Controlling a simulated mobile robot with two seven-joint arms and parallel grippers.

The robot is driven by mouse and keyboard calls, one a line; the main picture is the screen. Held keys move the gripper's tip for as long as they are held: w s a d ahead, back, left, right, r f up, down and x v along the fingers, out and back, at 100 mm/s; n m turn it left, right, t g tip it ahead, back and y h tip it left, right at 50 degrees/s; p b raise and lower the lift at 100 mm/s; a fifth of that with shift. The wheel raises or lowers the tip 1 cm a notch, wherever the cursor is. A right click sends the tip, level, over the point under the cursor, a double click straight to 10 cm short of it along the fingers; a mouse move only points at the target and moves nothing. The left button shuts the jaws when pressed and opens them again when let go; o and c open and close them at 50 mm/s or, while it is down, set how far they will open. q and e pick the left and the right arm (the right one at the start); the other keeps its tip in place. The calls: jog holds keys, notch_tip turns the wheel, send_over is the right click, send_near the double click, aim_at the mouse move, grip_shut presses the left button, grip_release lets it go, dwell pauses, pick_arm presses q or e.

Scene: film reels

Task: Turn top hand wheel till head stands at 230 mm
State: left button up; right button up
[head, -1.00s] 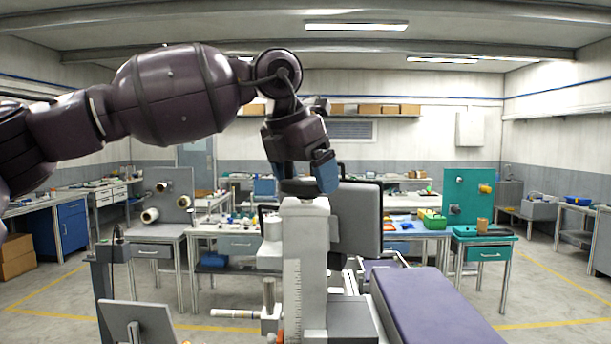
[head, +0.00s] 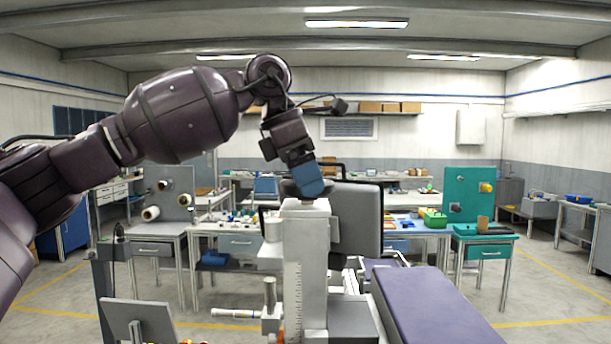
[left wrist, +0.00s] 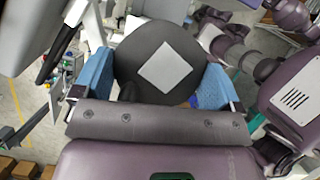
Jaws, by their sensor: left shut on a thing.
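The top hand wheel (head: 291,187) is a dark disc on top of the pale column (head: 306,240). In the left wrist view it (left wrist: 130,58) is a dark round disc with a white diamond on its face. My left gripper (head: 308,184) comes down on it from above. Its blue fingers (left wrist: 157,76) lie on opposite sides of the rim, shut on the wheel. A scale (head: 294,300) runs down the column's front, but its numbers are too small to read. I cannot tell the head's height. My right gripper is not in view.
A grey panel (head: 358,222) stands right beside the column. A purple padded top (head: 425,300) lies at front right. A tilted grey panel (head: 140,322) stands at front left. Benches with parts, a teal board (head: 467,195) and shelves stand behind.

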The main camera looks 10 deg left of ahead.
pick_arm(q)
jog(key=m+g, duration=0.2)
jog(key=m, duration=0.3)
jog(key=shift+w+m, duration=0.1)
jog(key=shift+m, duration=0.2)
jog(key=m+g, duration=0.1)
jog(key=m, duration=0.3)
jog(key=shift+m+g, duration=0.4)
jog(key=shift+m, duration=0.3)
jog(key=shift+y, duration=0.3)
jog(key=o, duration=0.6)
jog(key=shift+v, duration=5.45)
jog(key=shift+w, duration=0.15)
jog(key=shift+f, duration=0.1)
